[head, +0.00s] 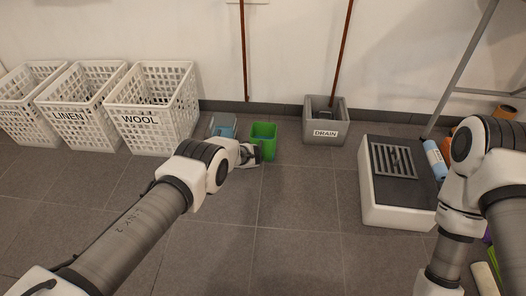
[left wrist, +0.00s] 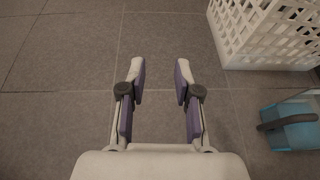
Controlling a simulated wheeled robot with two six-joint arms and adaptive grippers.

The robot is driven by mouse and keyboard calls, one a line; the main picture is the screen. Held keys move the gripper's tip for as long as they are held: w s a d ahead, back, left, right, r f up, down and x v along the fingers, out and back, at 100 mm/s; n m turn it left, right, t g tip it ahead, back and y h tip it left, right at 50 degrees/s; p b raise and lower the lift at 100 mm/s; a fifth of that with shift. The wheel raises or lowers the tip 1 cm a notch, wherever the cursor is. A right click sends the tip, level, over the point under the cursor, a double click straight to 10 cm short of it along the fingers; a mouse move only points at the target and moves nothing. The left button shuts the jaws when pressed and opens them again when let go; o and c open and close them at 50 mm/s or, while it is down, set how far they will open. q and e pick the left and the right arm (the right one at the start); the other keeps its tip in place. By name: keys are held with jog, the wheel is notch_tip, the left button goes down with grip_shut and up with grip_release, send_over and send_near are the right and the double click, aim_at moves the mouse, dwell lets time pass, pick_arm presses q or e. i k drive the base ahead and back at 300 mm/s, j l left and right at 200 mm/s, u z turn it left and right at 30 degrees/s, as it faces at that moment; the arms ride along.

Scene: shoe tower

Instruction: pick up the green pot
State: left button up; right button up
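The green pot (head: 265,137) stands on the tiled floor near the back wall in the head view. My left gripper (head: 251,153) is at the pot's lower left in that view and covers a little of it. I cannot tell whether they touch. In the left wrist view my left gripper (left wrist: 160,80) is open, with only bare floor between its fingers. The pot does not show in that view. My right arm comes in at the right of the head view, but its gripper is out of sight.
A blue container (head: 222,126) stands just left of the pot; it also shows in the left wrist view (left wrist: 292,132). White baskets, including the WOOL basket (head: 157,138), line the wall at left. A grey DRAIN bin (head: 316,137) and a white box with a grate (head: 390,209) are right.

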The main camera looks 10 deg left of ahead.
aim_at(264, 135)
jog(key=i+l, duration=1.15)
jog(key=l, duration=0.3)
